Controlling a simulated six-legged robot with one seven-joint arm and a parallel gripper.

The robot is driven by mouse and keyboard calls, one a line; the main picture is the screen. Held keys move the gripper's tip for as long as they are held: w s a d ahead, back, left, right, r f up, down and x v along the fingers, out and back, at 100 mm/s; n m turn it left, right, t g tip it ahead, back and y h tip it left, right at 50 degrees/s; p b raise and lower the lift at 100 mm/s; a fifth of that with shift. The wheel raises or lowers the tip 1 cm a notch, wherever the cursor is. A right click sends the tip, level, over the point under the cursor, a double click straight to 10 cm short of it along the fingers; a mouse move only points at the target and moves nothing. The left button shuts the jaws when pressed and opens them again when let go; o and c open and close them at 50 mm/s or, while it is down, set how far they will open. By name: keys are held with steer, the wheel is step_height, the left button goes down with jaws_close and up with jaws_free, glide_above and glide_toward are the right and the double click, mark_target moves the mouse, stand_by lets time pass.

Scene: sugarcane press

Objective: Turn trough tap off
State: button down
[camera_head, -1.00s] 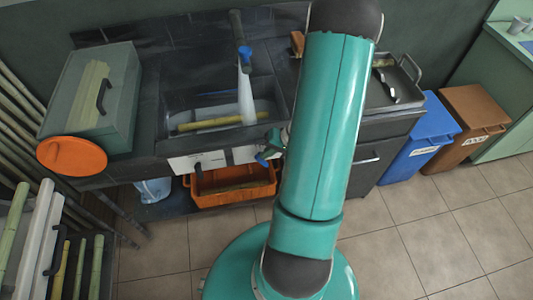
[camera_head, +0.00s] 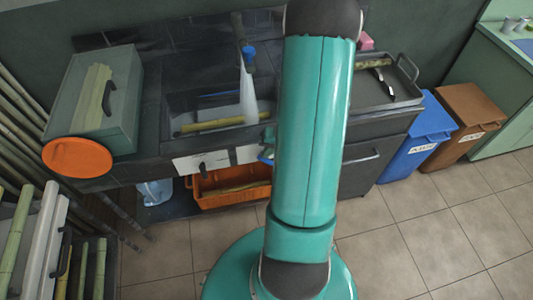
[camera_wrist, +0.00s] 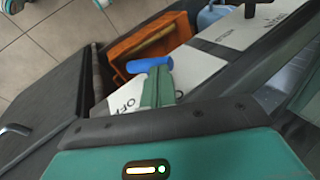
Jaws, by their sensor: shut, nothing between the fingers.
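The blue lever (camera_wrist: 148,64) stands at the white front panel (camera_wrist: 190,80) below the trough, beside lettering that reads OFF. It is partly hidden by my arm in the head view (camera_head: 266,158). My gripper (camera_wrist: 157,76) is shut and empty. Its green fingertips are right at the blue lever, seemingly touching it. In the head view, a spout with a blue fitting (camera_head: 248,54) stands over the dark trough (camera_head: 180,100), and a white stream (camera_head: 248,98) falls from it. My arm hides most of the gripper there.
An orange crate (camera_head: 205,192) sits below the panel. A black handle (camera_wrist: 258,8) is farther along the panel. A grey-green box (camera_head: 95,95) and an orange disc (camera_head: 77,157) are at the left. Blue (camera_head: 420,140) and brown bins (camera_head: 470,115) stand right. The tiled floor in front is clear.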

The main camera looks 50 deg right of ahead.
steer(key=shift+w+a+r+g+h, duration=0.1)
steer(key=shift+w+a+g+h, duration=0.25)
steer(key=shift+a+g+h, duration=0.35)
steer(key=shift+w+a+f+g+h, duration=0.1)
steer(key=shift+w+a+g+h, duration=0.1)
steer(key=shift+g+h, duration=0.4)
steer(key=shift+w+a+f+g+h, duration=0.15)
steer(key=shift+g+h, duration=0.15)
steer(key=shift+h, duration=0.5)
steer(key=shift+w+a, duration=0.1)
steer(key=shift+a, duration=0.1)
steer(key=shift+w+a+f, duration=0.4)
steer(key=shift+a+f, duration=0.05)
steer(key=shift+a, duration=0.1)
steer(key=shift+a+f, duration=0.1)
